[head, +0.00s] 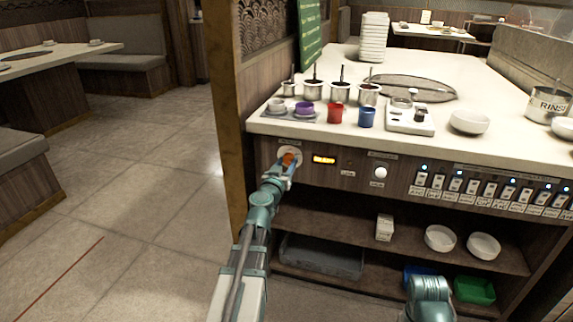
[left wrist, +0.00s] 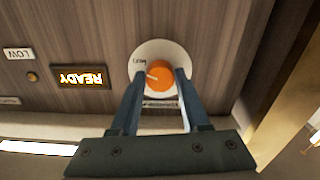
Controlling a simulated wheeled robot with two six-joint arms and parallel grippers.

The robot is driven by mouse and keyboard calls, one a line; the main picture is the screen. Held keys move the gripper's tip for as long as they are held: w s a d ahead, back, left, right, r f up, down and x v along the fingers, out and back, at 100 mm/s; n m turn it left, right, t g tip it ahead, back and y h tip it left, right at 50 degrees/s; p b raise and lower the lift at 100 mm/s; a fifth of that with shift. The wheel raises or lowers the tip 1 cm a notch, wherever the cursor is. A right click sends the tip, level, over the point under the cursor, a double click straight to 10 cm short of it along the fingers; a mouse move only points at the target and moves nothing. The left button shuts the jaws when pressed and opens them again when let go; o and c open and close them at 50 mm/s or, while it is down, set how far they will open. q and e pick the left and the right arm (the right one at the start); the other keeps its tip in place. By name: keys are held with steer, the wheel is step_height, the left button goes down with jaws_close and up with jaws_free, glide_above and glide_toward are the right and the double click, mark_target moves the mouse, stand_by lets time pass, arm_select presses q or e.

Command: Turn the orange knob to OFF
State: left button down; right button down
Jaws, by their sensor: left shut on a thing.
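The orange knob (head: 288,159) sits on a round pale dial plate on the wooden front panel of the counter, at its left end. In the left wrist view the knob (left wrist: 161,77) shows a pale pointer mark toward the picture's left, near a small dial label too small to read surely. My left gripper (head: 287,165) is at the panel, its two fingers (left wrist: 158,80) on either side of the knob, shut on it. Part of the dial plate is hidden behind the fingers. My right gripper cannot be made out; only a teal part of my arm shows at the bottom right.
An orange-lit display (head: 324,160), reading READY in the wrist view, is right of the knob. A white round button (head: 380,172) and a row of switches (head: 490,190) follow. Cups (head: 335,113) and bowls (head: 470,122) stand above on the counter. Open floor lies left.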

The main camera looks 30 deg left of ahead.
arm_select(q)
steer(key=n, duration=1.1)
steer(key=shift+d+n, duration=0.1)
steer(key=shift+n, duration=0.2)
steer(key=n, duration=0.5)
steer(key=shift+r+n, duration=0.1)
steer(key=shift+n, duration=0.2)
steer(key=n, duration=0.5)
steer(key=shift+n, duration=0.4)
steer(key=shift+c, duration=1.9)
jaws_free()
steer(key=shift+s, duration=0.1)
